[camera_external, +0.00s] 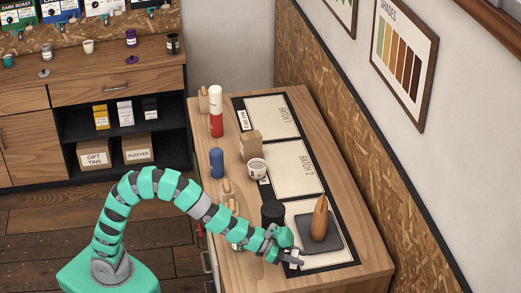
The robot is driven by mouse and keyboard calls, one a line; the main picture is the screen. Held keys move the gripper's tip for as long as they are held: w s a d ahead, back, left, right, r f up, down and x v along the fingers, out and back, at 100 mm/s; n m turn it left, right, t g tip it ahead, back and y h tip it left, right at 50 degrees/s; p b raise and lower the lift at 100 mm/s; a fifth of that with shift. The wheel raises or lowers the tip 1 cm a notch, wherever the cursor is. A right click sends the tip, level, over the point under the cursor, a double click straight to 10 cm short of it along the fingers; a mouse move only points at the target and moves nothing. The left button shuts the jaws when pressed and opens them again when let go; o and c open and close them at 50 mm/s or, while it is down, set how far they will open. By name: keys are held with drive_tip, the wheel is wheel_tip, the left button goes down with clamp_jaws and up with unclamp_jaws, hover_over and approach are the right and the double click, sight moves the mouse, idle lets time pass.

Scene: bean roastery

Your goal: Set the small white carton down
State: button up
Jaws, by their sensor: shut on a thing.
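My gripper (295,258) is over the near part of the wooden counter, at the near left corner of the nearest mat. It is shut on a small white carton (293,256), of which only a little shows between the fingers. The rest of the carton is hidden by the gripper. I cannot tell whether the carton touches the surface below.
A dark square base with a wooden cone-like piece (320,218) stands just right of my gripper. A black cylinder (272,213) stands behind it. Farther back are a white cup (257,168), a brown box (251,145) and a blue bottle (217,163). The counter's near right corner (365,277) is clear.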

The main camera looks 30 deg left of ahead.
wheel_tip(320, 180, down, 3)
drive_tip(key=shift+f+b, duration=0.15)
drive_tip(key=shift+b, duration=0.25)
drive_tip(key=o, duration=0.9)
drive_tip(key=shift+o, duration=0.2)
drive_tip(key=shift+a+r, duration=0.25)
drive_tip(key=p+v, duration=0.2)
drive_tip(key=v, duration=0.9)
drive_tip(key=shift+s+a, duration=0.2)
